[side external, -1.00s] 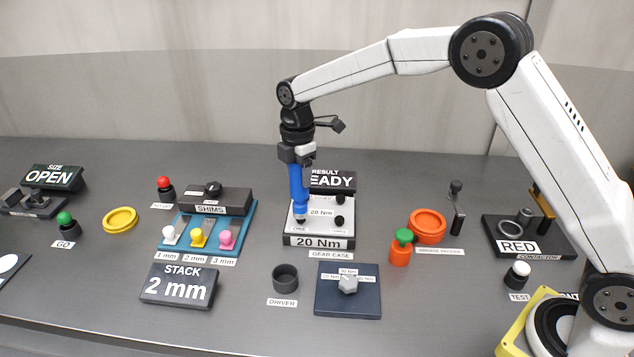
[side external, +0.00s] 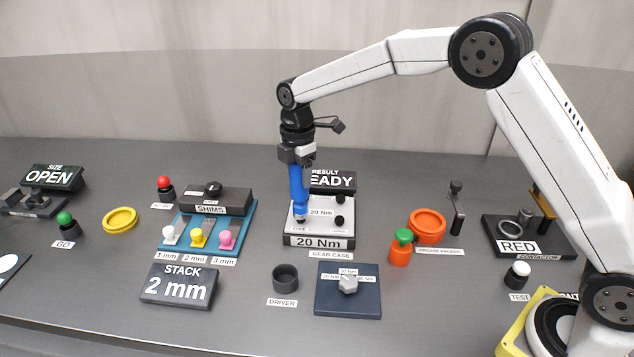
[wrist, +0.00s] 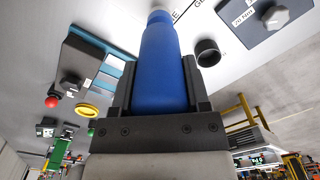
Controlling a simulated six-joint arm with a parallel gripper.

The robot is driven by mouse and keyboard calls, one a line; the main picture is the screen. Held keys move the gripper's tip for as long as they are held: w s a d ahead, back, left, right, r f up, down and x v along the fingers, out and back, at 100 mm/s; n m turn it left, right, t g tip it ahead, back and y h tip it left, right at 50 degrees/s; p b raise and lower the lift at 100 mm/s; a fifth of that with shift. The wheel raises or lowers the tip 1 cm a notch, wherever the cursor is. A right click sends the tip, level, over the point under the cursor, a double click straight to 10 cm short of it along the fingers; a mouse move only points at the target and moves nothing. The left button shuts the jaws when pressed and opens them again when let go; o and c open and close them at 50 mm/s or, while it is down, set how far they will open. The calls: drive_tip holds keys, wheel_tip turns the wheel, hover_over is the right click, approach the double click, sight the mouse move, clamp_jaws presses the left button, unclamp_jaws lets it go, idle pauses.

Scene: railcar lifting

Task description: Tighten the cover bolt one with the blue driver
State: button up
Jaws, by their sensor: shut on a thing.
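The blue driver (side external: 298,187) is held upright in my gripper (side external: 297,155), which is shut on it. In the wrist view the blue driver (wrist: 160,65) stands between the two dark jaws of my gripper (wrist: 158,95). Its lower tip is over the near-left part of the gear case (side external: 320,226), at the spot labelled ONE. The tip hides cover bolt one, so I cannot tell whether they touch. Two dark bolt heads (side external: 340,209) show on the right of the cover. The gear case front reads 20 Nm.
An empty driver holder (side external: 285,277) stands in front. A blue plate (side external: 347,300) with a grey knob is beside it. The shim tray (side external: 247,225) is left; an orange ring (side external: 428,222) is right.

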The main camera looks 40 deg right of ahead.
drive_tip(key=shift+f, duration=0.95)
idle(2.9)
drive_tip(key=shift+r, duration=2.45)
